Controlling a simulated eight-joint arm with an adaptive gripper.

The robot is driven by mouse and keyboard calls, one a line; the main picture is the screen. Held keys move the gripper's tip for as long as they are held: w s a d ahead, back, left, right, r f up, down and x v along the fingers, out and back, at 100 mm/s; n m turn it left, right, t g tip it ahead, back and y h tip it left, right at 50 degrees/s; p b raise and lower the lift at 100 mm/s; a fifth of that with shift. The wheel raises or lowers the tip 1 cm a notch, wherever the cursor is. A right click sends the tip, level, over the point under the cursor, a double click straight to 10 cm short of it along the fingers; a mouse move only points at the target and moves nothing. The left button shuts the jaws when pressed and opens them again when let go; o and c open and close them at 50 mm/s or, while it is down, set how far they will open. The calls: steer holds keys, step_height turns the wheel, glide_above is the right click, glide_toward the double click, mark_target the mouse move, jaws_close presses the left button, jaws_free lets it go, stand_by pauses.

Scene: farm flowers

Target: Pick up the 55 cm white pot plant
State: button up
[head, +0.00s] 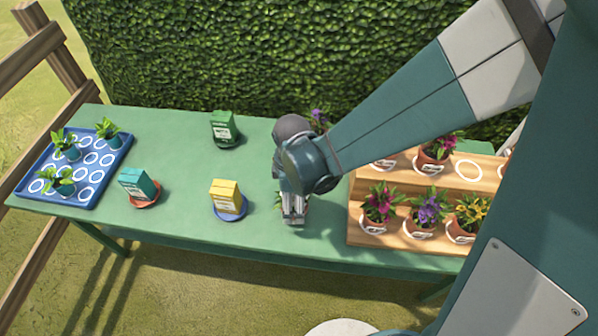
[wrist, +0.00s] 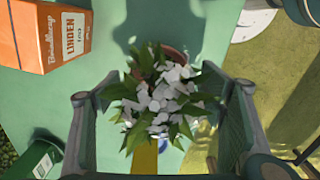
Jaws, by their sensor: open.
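The white-flowered pot plant (wrist: 160,100) sits in a brown-red pot (wrist: 172,55) in the middle of the wrist view, with green leaves around the blooms. My gripper (wrist: 160,112) is open, with one finger on each side of the plant and gaps to the flowers. In the head view my gripper (head: 293,218) points down over the middle-right of the green table and hides nearly all of this plant. Whether the pot touches the table is hard to tell.
A wooden stepped stand (head: 400,178) with flower pots is close on the right. A yellow box (head: 226,195), teal box (head: 138,184) and green box (head: 222,126) stand left. A blue tray (head: 113,152) holds seedlings. An orange box (wrist: 50,35) shows in the wrist view.

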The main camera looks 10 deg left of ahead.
steer(key=shift+f+b, duration=0.45)
steer(key=shift+f, duration=1.45)
steer(key=c, duration=1.2)
steer(key=shift+r, duration=0.1)
steer(key=shift+r+p, duration=1.2)
steer(key=shift+r, duration=3.75)
